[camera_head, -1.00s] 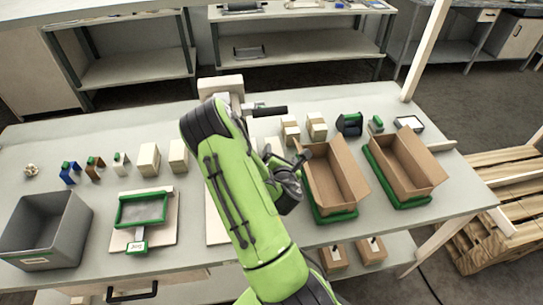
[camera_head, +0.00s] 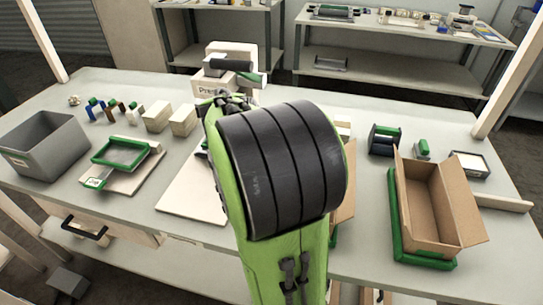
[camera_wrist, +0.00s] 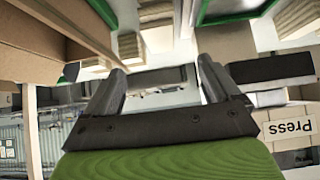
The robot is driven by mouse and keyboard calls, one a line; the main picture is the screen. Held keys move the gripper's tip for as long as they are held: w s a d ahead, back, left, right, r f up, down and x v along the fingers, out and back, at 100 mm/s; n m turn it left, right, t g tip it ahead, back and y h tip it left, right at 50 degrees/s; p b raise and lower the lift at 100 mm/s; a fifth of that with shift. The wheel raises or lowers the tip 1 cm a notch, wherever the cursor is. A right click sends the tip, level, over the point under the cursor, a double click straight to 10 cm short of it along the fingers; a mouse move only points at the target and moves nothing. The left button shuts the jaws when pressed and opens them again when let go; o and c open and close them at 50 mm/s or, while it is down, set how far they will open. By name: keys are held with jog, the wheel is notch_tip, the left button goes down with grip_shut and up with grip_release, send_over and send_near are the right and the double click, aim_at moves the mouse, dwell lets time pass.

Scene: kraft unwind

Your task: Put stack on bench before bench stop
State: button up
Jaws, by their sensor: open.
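Two pale stacks (camera_head: 157,117) stand upright side by side on the left half of the bench (camera_head: 375,190). Part of another pale stack shows beside my arm at right, mostly hidden. In the wrist view my gripper (camera_wrist: 162,82) is open, with nothing between its fingers. Pale stack-like blocks (camera_wrist: 158,40) show beyond the fingers in that view, apart from them.
A press (camera_head: 228,65) stands at the back. A grey bin (camera_head: 42,147) and a green-framed tray (camera_head: 121,153) are left. An open carton (camera_head: 436,205) on a green base is right; another is mostly behind my arm. A pale board (camera_head: 190,200) lies at front left.

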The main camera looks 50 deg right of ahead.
jog(key=b+x, duration=0.3)
jog(key=x, duration=1.2)
jog(key=shift+w+d+f, duration=0.1)
jog(key=shift+w+d, duration=0.2)
jog(key=shift+d, duration=0.05)
jog(key=shift+a, duration=0.1)
jog(key=shift+c, duration=0.4)
jog(key=c, duration=1.1)
jog(key=shift+c, duration=0.2)
jog(key=shift+r, duration=0.2)
